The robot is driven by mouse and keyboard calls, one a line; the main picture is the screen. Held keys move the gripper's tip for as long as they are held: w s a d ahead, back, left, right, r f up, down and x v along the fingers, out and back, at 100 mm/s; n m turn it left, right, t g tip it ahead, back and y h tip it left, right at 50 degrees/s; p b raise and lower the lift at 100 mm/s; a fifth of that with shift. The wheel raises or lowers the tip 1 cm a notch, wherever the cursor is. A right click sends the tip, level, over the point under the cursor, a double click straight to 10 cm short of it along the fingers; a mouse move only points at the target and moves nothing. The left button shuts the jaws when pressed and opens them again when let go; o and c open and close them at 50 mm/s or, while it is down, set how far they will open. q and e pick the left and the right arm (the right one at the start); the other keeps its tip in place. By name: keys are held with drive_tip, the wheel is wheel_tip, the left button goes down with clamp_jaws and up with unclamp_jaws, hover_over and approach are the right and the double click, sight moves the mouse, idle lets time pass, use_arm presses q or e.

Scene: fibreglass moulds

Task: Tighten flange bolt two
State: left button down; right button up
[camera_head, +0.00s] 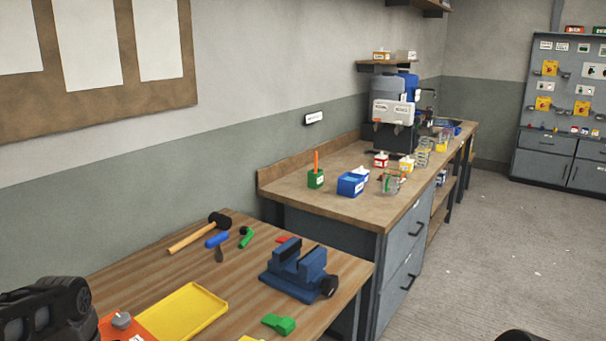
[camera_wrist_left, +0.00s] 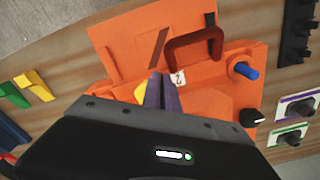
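An orange fixture (camera_wrist_left: 225,100) fills the middle of the left wrist view. It has a flat raised panel, a dark red handle-like arch (camera_wrist_left: 195,48), a blue peg (camera_wrist_left: 246,71) and a black knob (camera_wrist_left: 252,117). A small white tag (camera_wrist_left: 178,78) with a mark sits beside my left gripper's (camera_wrist_left: 160,80) fingertips. The fingers point at the orange surface and lie close together; whether they grip anything is unclear. A yellow bit shows just left of them. No flange bolt is clearly identifiable. In the head view an orange corner (camera_head: 112,330) shows at lower left beside my dark left arm.
A yellow tray (camera_head: 185,312), blue vise (camera_head: 300,272), mallet (camera_head: 200,233), green block (camera_head: 279,324) and small tools lie on the wooden bench (camera_head: 150,268). A second bench (camera_head: 345,200) with small containers stands behind. Open floor lies at the right.

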use_arm(q)
drive_tip(key=shift+s, duration=0.3)
idle(0.4)
wheel_tip(320, 180, up, 6)
drive_tip(key=p, duration=0.4)
drive_tip(key=shift+p, duration=0.4)
